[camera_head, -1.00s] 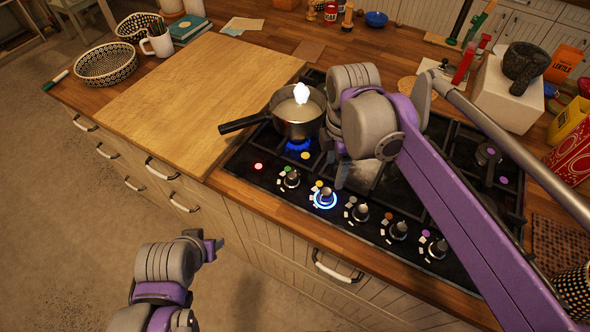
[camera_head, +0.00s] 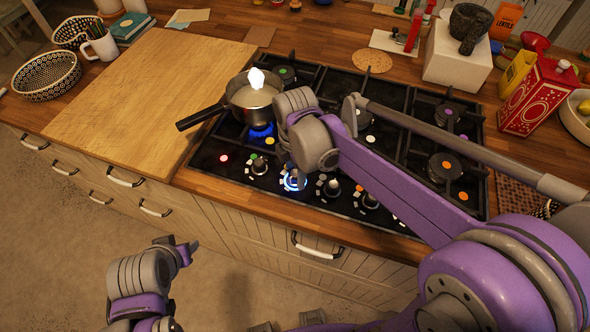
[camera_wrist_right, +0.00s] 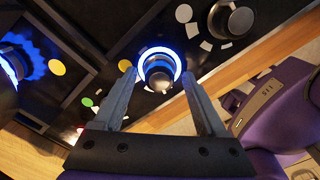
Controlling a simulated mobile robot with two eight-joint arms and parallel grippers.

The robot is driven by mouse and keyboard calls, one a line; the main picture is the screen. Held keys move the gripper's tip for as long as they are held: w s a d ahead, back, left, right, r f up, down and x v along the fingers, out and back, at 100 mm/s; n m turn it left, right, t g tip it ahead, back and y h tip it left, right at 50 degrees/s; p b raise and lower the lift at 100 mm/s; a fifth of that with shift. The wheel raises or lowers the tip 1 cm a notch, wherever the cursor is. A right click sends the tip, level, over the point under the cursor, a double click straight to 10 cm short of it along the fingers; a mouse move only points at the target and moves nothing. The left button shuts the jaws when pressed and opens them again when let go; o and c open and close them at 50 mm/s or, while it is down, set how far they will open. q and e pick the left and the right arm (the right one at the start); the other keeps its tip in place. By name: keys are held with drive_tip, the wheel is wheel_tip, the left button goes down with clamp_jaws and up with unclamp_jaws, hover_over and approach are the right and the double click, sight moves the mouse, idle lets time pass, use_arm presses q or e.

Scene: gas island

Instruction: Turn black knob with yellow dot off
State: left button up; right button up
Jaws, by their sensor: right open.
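The black knob (camera_head: 294,183) with a blue glowing ring is on the front of the stove. In the right wrist view the knob (camera_wrist_right: 158,72) has a yellow dot beside it (camera_wrist_right: 124,65). My right gripper (camera_wrist_right: 158,76) is open, with one finger on each side of the knob; I cannot tell whether they touch it. In the head view my right gripper (camera_head: 284,160) is over the knob row and partly hides it. My left gripper (camera_head: 186,249) is low at the left, away from the stove; its opening is unclear.
A blue flame (camera_head: 261,131) burns under a saucepan (camera_head: 250,104) whose handle points left. A neighbouring knob (camera_head: 332,188) is close on the right. A wooden board (camera_head: 140,100) covers the counter at left. Several objects stand at the back right.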

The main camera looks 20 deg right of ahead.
clamp_jaws()
idle(0.3)
